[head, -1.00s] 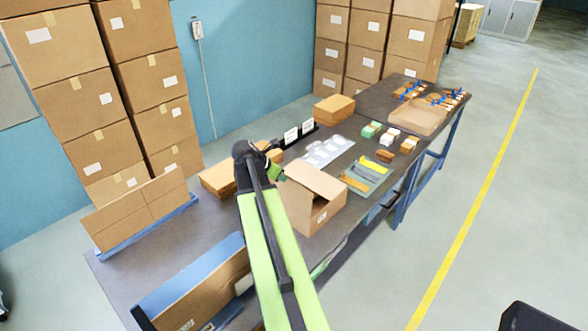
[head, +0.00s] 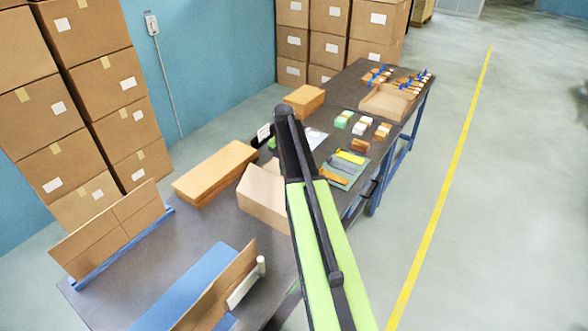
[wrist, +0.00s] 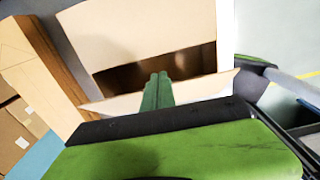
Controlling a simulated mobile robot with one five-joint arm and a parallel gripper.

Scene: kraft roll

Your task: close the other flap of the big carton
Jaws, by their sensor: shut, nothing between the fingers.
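The big carton (head: 262,198) stands on the dark bench, its right part hidden behind my arm in the head view. In the wrist view, one pale flap (wrist: 140,38) lies across the top of it. A dark gap shows below that flap. Another flap (wrist: 205,87) lies along the near edge of the gap and looks tilted outward. My gripper (wrist: 158,88) is shut and empty, its green fingertips in front of the gap, over this near flap. I cannot tell whether they touch it. In the head view my arm mostly hides the gripper.
A long brown carton (head: 215,172) lies left of the big carton. A blue tray (head: 185,290) with an upright cardboard sheet is at the near end of the bench. A grey-green mat (head: 345,172) with tools lies beyond my arm. Small boxes stand farther back.

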